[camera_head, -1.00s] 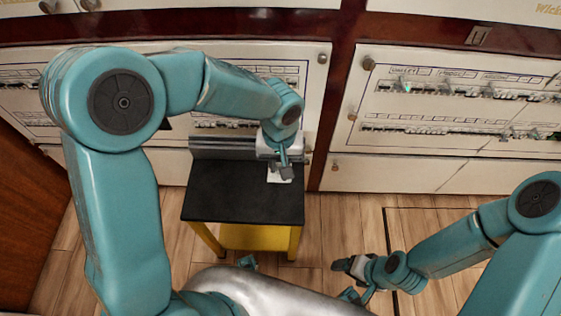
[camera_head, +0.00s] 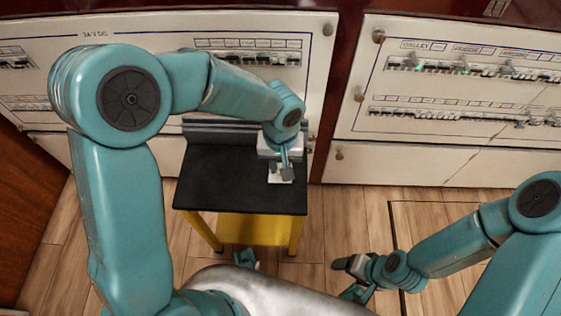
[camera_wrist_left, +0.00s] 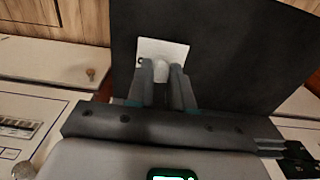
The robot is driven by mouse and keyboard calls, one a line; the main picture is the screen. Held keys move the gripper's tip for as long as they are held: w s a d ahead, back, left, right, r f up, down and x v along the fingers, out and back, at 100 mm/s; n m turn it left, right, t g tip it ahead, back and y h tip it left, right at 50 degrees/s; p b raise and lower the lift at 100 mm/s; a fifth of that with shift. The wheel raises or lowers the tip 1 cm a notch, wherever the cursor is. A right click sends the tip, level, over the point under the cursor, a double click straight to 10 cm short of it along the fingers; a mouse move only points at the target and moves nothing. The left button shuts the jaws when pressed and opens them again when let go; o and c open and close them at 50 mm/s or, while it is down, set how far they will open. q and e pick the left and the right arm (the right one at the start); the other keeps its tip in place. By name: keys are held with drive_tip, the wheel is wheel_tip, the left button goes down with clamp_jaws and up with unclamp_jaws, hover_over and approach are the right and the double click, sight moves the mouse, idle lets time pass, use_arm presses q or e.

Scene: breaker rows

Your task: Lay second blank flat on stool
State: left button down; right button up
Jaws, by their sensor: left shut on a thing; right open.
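The stool (camera_head: 225,183) has a black top and yellow legs and stands in front of the breaker panels. My left gripper (camera_head: 281,176) is over the right part of the stool top. It is shut on a small white blank (camera_head: 284,181), which also shows in the left wrist view (camera_wrist_left: 170,50) as a pale flat plate with a small dark hole at one corner. The blank looks close to the black top, but I cannot tell whether it touches. My right gripper (camera_head: 345,265) is open and empty, low over the floor at the right of the stool.
White breaker panels (camera_head: 450,120) with rows of switches stand behind the stool. A grey ledge (camera_head: 215,131) runs along the stool's back edge. A brown wooden side (camera_head: 30,190) is at the left. Wooden floor (camera_head: 345,215) lies free right of the stool.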

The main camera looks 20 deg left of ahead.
use_arm(q)
drive_tip(key=shift+f+b, duration=0.65)
drive_tip(key=shift+f, duration=0.05)
drive_tip(key=c, duration=0.9)
unclamp_jaws()
wheel_tip(320, 180, up, 16)
drive_tip(key=p, duration=0.5)
drive_tip(key=shift+r+p, duration=0.15)
drive_tip(key=shift+p, duration=0.2)
drive_tip(key=shift+s, duration=0.1)
